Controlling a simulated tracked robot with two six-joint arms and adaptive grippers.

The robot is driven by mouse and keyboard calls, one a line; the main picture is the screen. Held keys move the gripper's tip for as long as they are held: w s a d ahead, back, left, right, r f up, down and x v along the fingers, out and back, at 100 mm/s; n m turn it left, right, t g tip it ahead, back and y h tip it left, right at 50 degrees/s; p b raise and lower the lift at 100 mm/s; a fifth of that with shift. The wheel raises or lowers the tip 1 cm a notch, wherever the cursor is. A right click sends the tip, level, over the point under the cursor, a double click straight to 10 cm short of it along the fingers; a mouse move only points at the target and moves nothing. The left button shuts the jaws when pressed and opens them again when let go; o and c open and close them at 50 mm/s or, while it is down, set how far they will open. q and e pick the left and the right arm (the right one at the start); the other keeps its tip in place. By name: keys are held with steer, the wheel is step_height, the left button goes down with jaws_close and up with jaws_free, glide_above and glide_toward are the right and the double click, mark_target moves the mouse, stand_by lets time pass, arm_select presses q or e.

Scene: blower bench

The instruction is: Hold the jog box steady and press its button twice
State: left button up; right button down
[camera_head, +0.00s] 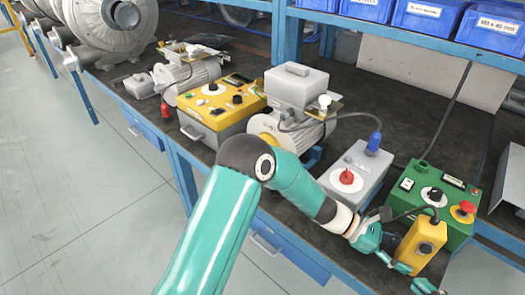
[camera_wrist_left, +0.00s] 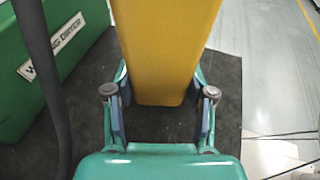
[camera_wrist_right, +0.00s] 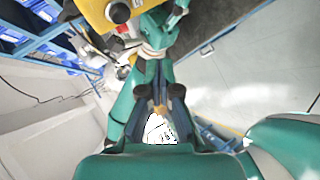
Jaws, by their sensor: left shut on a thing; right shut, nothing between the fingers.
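The yellow jog box (camera_head: 419,256) stands out over the bench's front edge, with a dark round button (camera_head: 426,248) on its face. My left gripper (camera_head: 396,254) is shut on the jog box. In the left wrist view the box (camera_wrist_left: 166,50) fills the space between the fingers (camera_wrist_left: 160,97). My right gripper (camera_head: 425,287) shows only partly at the bottom edge, below the jog box. In the right wrist view its fingers (camera_wrist_right: 159,92) are together and empty, apart from the yellow box (camera_wrist_right: 100,14) at the top.
A green control box (camera_head: 436,197) with a red knob stands just behind the jog box. A grey box (camera_head: 355,172) with a red knob stands left of it. A dark cable runs by the jog box. Blue bins (camera_head: 430,18) sit on the shelf above. Open floor lies in front.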

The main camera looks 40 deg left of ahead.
mark_target(426, 249)
stand_by(0.4)
steer(key=s, duration=0.2)
steer(key=s+d, duration=0.1)
steer(key=shift+s, duration=0.35)
steer(key=w+a, duration=0.2)
steer(key=w, duration=0.6)
steer(key=shift+w+a, duration=0.2)
steer(key=shift+w, duration=0.05)
steer(key=shift+w, duration=0.15)
stand_by(1.3)
steer(key=shift+w+a, duration=0.1)
steer(key=shift+w, duration=0.15)
